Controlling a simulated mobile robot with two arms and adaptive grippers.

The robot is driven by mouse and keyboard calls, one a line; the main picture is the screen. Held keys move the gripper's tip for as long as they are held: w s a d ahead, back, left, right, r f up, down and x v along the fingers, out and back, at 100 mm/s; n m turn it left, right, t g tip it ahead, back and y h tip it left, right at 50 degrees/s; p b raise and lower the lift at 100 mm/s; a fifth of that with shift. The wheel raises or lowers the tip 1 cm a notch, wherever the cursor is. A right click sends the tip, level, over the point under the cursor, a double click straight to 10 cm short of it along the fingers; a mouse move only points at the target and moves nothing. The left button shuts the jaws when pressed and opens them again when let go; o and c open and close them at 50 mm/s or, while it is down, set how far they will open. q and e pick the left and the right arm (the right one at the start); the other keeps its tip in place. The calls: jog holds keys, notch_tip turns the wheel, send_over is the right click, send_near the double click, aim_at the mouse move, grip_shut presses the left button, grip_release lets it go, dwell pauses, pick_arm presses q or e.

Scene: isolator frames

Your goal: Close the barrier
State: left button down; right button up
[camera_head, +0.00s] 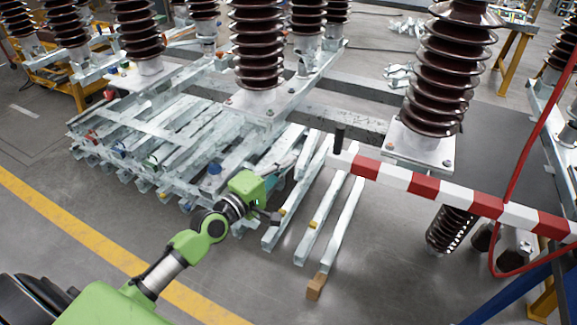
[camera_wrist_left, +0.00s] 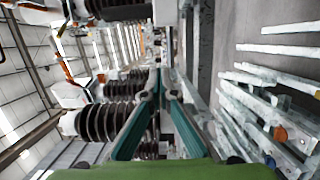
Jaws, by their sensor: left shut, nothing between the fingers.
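The barrier (camera_head: 440,190) is a red-and-white striped bar. In the head view it runs from the middle to the right edge, slanting down to the right, with a dark upright peg (camera_head: 339,138) at its left end. My left gripper (camera_head: 288,172) is on the green arm, left of that end and apart from it, over the metal beams. In the left wrist view its teal fingers (camera_wrist_left: 158,76) converge at the tips with nothing held between them. The barrier cannot be made out in the wrist view. My right gripper is not in view.
Brown ribbed insulators (camera_head: 258,45) stand on metal frames behind, another (camera_head: 445,80) just behind the barrier. Stacked metal beams (camera_head: 150,140) lie left of the gripper. A red cable (camera_head: 528,140) crosses the barrier's right part. Grey floor (camera_head: 400,270) is clear in front.

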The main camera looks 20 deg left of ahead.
pick_arm(q)
jog(key=w+d+p, duration=0.2)
jog(key=w+d, duration=0.4)
jog(key=shift+w, duration=0.35)
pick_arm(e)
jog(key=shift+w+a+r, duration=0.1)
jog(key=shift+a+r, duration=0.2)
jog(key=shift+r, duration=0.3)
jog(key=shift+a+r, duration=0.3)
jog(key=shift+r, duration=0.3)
pick_arm(q)
jog(key=shift+f, duration=0.1)
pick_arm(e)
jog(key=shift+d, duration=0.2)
